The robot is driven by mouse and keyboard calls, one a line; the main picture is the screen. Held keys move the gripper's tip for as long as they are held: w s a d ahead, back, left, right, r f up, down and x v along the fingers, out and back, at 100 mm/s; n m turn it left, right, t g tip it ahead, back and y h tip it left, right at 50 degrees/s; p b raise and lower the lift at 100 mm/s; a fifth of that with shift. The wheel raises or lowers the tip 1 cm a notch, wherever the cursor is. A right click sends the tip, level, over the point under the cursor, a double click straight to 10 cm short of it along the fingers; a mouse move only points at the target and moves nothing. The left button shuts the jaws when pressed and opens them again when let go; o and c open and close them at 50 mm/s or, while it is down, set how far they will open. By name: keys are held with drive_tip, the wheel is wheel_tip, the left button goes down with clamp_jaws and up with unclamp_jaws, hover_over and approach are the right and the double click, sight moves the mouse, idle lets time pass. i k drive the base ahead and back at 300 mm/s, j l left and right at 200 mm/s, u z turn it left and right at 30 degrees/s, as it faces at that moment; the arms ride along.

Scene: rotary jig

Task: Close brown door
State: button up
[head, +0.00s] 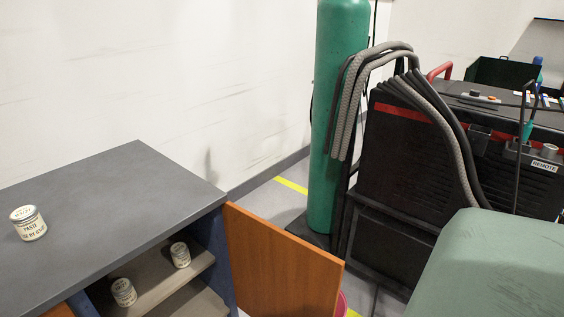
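The brown door (281,262) stands open in the head view. It is hinged at the right front edge of a cabinet with a grey top (110,205) and swings out to the right, away from the opening. The cabinet's inside shows shelves (160,280). A second brown panel edge (60,311) shows at the bottom left, mostly cut off. My gripper is not in view.
A jar (28,224) stands on the cabinet top, and two jars (180,255) (124,292) sit on the shelf. A green gas cylinder (338,115) and a black machine (430,165) with hoses stand behind the door. A green rounded object (495,270) fills the bottom right.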

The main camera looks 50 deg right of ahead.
sight(276, 273)
drive_tip(key=k+j+u, duration=0.1)
drive_tip(key=k, duration=0.85)
drive_tip(key=k+l+u, duration=0.15)
drive_tip(key=k+l, duration=0.65)
drive_tip(key=l, duration=0.3)
drive_tip(key=k+l, duration=0.1)
drive_tip(key=l, duration=0.35)
drive_tip(key=k+l+u, duration=0.1)
drive_tip(key=l, duration=0.3)
drive_tip(key=k+l, duration=0.15)
drive_tip(key=l, duration=0.3)
drive_tip(key=k+l, duration=0.1)
drive_tip(key=l, duration=0.3)
drive_tip(key=k+l+u, duration=0.1)
drive_tip(key=l, duration=0.3)
drive_tip(key=k+l, duration=0.2)
drive_tip(key=l, duration=0.25)
drive_tip(key=k+l, duration=0.1)
drive_tip(key=l, duration=0.3)
drive_tip(key=k+l+u, duration=0.1)
drive_tip(key=i, duration=0.55)
drive_tip(key=i+l, duration=0.15)
drive_tip(key=i, duration=0.35)
